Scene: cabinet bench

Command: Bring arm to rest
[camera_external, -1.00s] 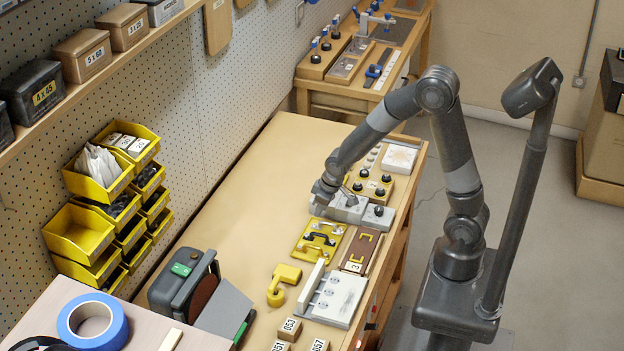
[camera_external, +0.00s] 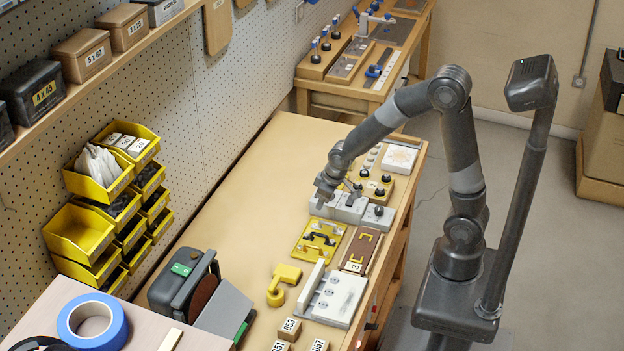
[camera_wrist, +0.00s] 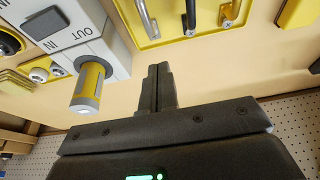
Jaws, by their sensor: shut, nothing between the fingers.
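My gripper (camera_wrist: 160,76) is shut and empty in the wrist view, its two dark fingers pressed together. In the external view my arm arches over the bench and its end is low above a grey block (camera_external: 348,210); the fingers are too small there to read. In the wrist view a grey housing marked IN and OUT (camera_wrist: 98,50), with a yellow and grey cylinder (camera_wrist: 88,90), is left of the fingers. It is apart from them.
A yellow plate with handles (camera_external: 318,240) lies in front of the grey block. A black-knobbed panel (camera_external: 374,186) is behind it. A grey plate (camera_external: 338,300) and a sander-like machine (camera_external: 182,285) stand nearer. The bench's left middle (camera_external: 245,215) is clear.

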